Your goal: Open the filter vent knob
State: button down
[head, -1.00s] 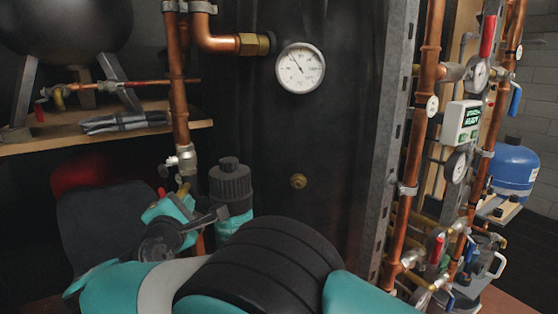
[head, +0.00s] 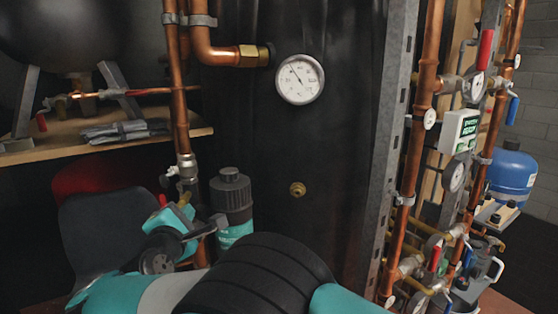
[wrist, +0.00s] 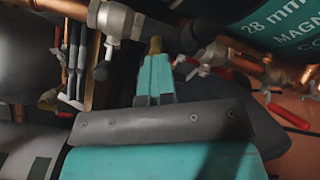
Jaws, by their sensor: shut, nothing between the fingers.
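The filter is a dark grey and teal canister (head: 231,202) with a ribbed black cap (head: 229,176), standing right of a copper pipe in the head view. Part of its teal labelled body (wrist: 280,28) shows at the top right of the wrist view. My gripper (head: 184,208) is left of the canister, below the pipe valve, partly hidden by my arm. In the wrist view my gripper (wrist: 155,55) is shut, with a brass-coloured tip at the finger ends beside a black fitting (wrist: 188,37). I cannot tell which part is the vent knob, or whether the fingers touch the fitting.
Copper pipes with a grey valve (head: 187,166) run close above my gripper. A wooden shelf (head: 60,150) is at the left. A white gauge (head: 300,79) and a brass fitting (head: 297,189) are on the dark tank. More pipes and red-handled valves stand right.

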jog(key=shift+w+a+r+p, duration=0.2)
jog(key=shift+w+r+p, duration=0.1)
jog(key=shift+r, duration=0.35)
jog(key=shift+w+a+r+p, duration=0.15)
jog(key=shift+r+p, duration=0.15)
jog(key=shift+r, duration=0.35)
jog(key=shift+d+r+p, duration=0.1)
jog(key=shift+d+p, duration=0.1)
jog(key=shift+p, duration=0.15)
jog(key=shift+s+d+f, duration=0.1)
jog(key=shift+s+f, duration=0.05)
jog(key=shift+s, duration=0.8)
jog(key=shift+s+f, duration=0.2)
jog(key=shift+s, duration=0.8)
jog(key=shift+s+d+f, duration=0.1)
jog(key=shift+s+f, duration=0.05)
jog(key=shift+s, duration=0.8)
jog(key=shift+w, duration=0.1)
